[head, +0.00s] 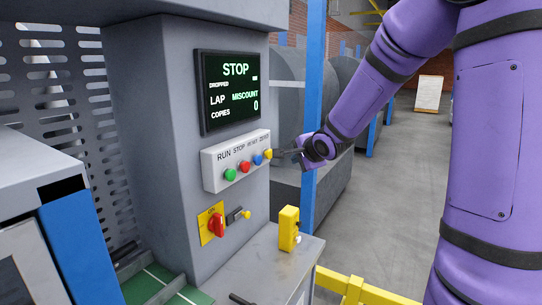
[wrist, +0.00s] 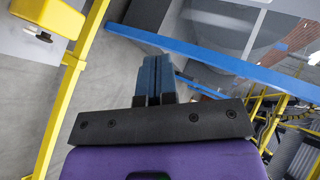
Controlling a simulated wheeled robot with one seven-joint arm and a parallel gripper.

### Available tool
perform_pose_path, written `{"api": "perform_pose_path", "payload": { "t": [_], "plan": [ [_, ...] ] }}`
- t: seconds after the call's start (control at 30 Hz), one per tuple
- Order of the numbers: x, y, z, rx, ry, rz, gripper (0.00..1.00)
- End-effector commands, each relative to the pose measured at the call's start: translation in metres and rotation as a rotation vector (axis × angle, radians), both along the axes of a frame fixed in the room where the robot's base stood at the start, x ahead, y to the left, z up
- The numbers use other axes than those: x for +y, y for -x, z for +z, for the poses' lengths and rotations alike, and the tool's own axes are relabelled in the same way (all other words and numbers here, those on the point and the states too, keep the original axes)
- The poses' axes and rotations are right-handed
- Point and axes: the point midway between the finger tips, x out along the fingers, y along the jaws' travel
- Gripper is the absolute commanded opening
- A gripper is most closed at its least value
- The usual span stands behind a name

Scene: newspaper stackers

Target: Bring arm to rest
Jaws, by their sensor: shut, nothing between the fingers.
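My purple arm reaches in from the right in the head view. My gripper (head: 277,153) is just right of the button box (head: 236,160), close to its yellow button at the right end; I cannot tell whether it touches. In the wrist view my gripper (wrist: 154,62) shows its two fingers pressed together with nothing between them. Beyond the fingers are a blue post and grey floor.
A grey machine carries a display (head: 230,90) reading STOP, with a red rotary switch (head: 217,224) below the buttons. A yellow box (head: 289,228) stands on the ledge. A blue post (head: 314,100) and yellow rail (head: 362,290) are near my arm. Open floor (head: 400,190) lies behind.

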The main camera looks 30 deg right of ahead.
Motion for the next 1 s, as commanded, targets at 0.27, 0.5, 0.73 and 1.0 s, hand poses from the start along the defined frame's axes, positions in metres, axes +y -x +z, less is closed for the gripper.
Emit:
{"api": "perform_pose_path", "payload": {
  "t": [0.27, 0.5, 0.73, 1.0],
  "plan": [
    [0.0, 0.0, 0.0, 0.0, 0.0, 0.0, 0.0],
    [0.006, 0.011, 0.008, 0.028, 0.089, 0.02, 0.0],
    [0.024, 0.057, 0.036, 0.145, 0.379, 0.114, 0.0],
    [0.047, 0.13, 0.064, 0.303, 0.658, 0.28, 0.0]
  ]
}}
